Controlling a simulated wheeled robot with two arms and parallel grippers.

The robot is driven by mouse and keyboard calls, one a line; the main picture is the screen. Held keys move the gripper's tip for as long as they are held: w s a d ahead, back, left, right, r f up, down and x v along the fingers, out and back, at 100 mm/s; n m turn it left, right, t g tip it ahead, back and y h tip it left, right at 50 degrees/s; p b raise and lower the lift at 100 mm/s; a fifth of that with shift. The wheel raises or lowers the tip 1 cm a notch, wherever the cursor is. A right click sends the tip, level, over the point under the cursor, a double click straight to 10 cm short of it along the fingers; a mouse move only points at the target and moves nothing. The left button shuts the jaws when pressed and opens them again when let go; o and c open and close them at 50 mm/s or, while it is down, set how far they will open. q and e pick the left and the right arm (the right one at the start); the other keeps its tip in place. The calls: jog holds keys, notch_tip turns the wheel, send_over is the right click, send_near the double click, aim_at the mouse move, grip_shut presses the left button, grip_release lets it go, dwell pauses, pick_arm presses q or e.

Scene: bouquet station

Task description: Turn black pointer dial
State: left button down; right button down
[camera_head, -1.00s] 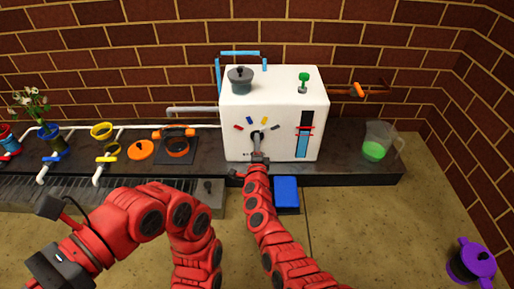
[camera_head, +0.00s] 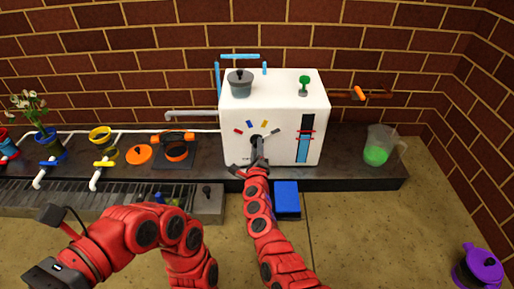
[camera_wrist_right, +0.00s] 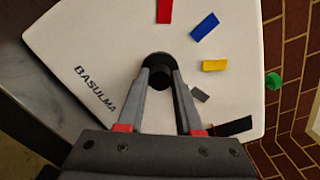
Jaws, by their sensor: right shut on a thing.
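The black pointer dial (camera_head: 257,141) is on the front face of a white box-shaped machine (camera_head: 238,118). Coloured marks in red, blue, yellow and grey arc around the dial. In the right wrist view the dial (camera_wrist_right: 160,66) is round and black, with a shorter black knob between my fingertips. My right gripper (camera_head: 258,152) reaches up to the machine front and is shut on the dial; its fingers also show in the right wrist view (camera_wrist_right: 161,78). Where the pointer aims is hard to tell. My left gripper (camera_head: 45,275) is at the lower left, away from the machine; its jaws are unclear.
A grey lidded pot (camera_head: 240,83) and a green knob (camera_head: 304,80) are on the machine top. A jug with green liquid (camera_head: 376,150) stands right on the dark counter (camera_head: 345,172). A blue pad (camera_head: 287,196) lies below the machine, beside my right arm.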

dwell(0.3)
jog(key=c, duration=0.6)
grip_release()
jog(key=shift+o, duration=0.2)
